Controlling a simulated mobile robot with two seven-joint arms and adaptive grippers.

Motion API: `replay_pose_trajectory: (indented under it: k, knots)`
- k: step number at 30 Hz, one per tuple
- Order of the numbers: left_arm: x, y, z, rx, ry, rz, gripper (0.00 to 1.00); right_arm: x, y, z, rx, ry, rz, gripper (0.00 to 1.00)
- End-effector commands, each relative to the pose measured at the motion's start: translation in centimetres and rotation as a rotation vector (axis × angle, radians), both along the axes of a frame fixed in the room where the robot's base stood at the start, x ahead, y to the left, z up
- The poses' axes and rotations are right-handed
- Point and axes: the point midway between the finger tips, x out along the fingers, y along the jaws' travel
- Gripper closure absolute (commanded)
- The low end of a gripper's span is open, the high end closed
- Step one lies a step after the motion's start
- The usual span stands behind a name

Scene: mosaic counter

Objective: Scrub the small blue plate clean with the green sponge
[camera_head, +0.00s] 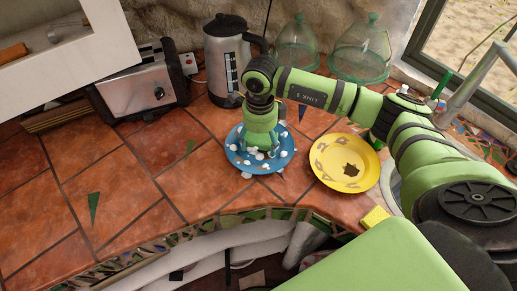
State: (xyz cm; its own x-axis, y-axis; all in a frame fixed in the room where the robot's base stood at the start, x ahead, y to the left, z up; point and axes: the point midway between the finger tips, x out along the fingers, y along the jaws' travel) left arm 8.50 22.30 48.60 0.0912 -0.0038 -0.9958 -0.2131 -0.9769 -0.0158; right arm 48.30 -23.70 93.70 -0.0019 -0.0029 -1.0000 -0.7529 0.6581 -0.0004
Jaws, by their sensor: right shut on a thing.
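The small blue plate (286,144) lies on the tiled counter in the middle of the head view. White blobs, which look like foam, dot its face and rim. My right gripper (261,150) points down over the plate's middle, shut on the green sponge. The sponge is mostly hidden by the gripper and hard to tell from its green parts. I cannot tell whether it presses on the plate. My left gripper is not in view.
A yellow plate (330,174) with brown and greyish marks lies to the right, a yellow block (376,216) near the counter edge. A toaster (143,82), a kettle (228,62) and green glass domes (361,50) stand behind. The counter's left part is mostly clear.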

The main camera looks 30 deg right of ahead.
Motion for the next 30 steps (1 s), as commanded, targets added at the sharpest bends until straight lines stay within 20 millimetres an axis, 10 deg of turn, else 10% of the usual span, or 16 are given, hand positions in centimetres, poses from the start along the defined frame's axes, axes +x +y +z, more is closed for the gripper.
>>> replay_pose_trajectory:
  k: [30]
  knots:
    - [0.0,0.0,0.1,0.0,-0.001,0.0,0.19,-2.5,2.0,-0.4,0.0,0.005,0.001,0.51]
